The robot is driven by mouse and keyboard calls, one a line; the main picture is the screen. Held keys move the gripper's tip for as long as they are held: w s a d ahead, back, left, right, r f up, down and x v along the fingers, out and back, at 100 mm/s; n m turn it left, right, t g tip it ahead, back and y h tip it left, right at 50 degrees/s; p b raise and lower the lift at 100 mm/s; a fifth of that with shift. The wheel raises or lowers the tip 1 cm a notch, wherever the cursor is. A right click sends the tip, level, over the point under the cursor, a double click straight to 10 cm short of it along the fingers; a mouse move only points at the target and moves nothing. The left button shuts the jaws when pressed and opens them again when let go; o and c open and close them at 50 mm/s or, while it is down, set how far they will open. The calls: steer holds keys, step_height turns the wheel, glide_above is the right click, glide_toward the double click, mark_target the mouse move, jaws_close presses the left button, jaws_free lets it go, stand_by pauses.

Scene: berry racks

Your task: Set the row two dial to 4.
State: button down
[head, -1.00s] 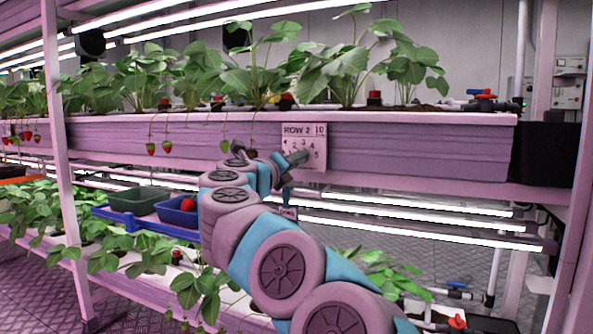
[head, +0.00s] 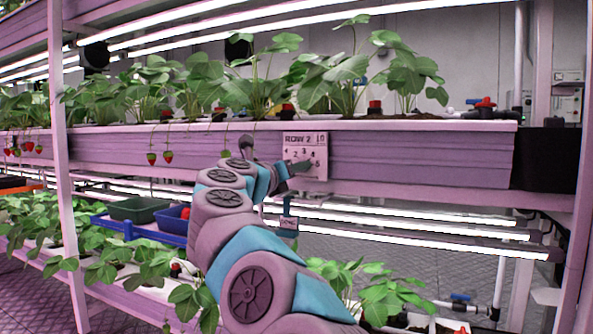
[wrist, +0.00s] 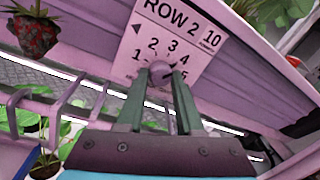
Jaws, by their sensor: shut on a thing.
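The row two dial is a white panel (head: 320,143) on the front of the upper planter, marked "ROW 2", with numbers around a small round knob. In the wrist view the panel (wrist: 182,22) shows 1, 2, 3 and 4 in an arc, with a "10" at its upper right. The knob (wrist: 161,69) sits between the two fingertips. A dark mark on it seems to point toward the lower right, but I cannot read its setting surely. My gripper (wrist: 162,76) is shut on the knob. In the head view my gripper (head: 300,168) covers the knob.
Light tubes (head: 400,232) run below the planter (head: 420,155). Blue and green trays (head: 142,209) stand left of my arm, with strawberry plants below. A pink post (head: 65,170) stands at left.

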steer(key=c, duration=0.6)
jaws_free()
steer(key=shift+o, duration=0.2)
steer(key=v, duration=0.7)
steer(key=shift+s+a, duration=0.25)
steer(key=shift+s, duration=0.1)
